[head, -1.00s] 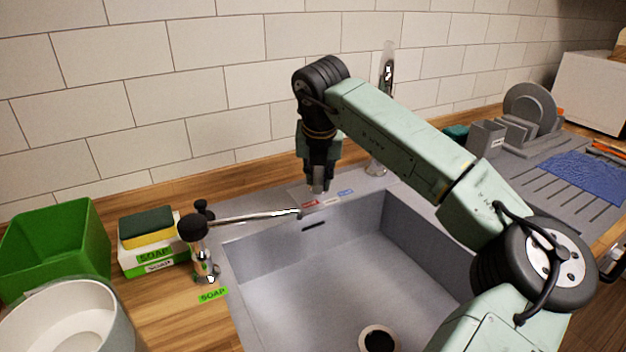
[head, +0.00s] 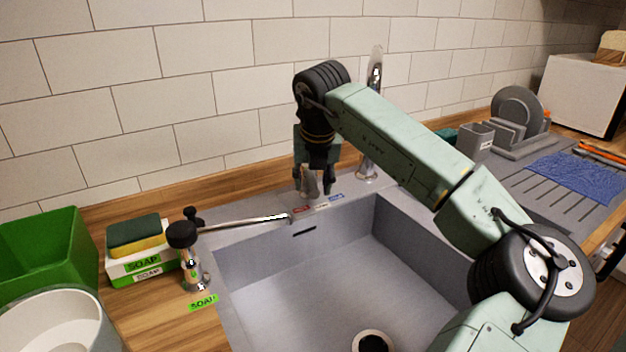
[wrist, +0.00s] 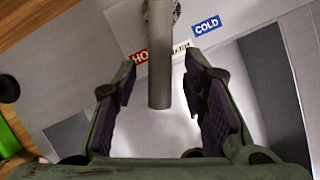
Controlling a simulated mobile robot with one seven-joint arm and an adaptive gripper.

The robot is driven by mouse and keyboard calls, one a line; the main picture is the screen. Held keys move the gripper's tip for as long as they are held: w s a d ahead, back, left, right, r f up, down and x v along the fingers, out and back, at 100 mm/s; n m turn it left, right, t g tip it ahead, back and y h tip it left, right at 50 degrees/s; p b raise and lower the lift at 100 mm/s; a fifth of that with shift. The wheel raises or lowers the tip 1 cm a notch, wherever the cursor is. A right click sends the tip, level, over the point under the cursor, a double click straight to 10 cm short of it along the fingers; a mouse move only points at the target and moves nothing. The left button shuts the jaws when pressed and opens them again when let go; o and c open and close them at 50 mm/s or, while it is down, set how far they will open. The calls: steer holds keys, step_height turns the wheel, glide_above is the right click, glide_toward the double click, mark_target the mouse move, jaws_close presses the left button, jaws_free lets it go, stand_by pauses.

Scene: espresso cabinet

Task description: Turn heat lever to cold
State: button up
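The heat lever (wrist: 160,60) is a plain grey bar in the wrist view, and it also shows in the head view (head: 312,186). It stands at the sink's back rim, between the spread fingers of my gripper (wrist: 161,82). My gripper, also in the head view (head: 314,190), is open, and I see a gap on both sides of the lever. A red HOT label (wrist: 141,57) lies left of the lever, partly covered by it. A blue COLD label (wrist: 207,26) lies to the right. A white label between them is partly hidden.
The sink basin (head: 300,265) is empty below. A tall chrome fixture (head: 374,75) stands behind my arm.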

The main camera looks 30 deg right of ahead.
steer(key=v, duration=1.2)
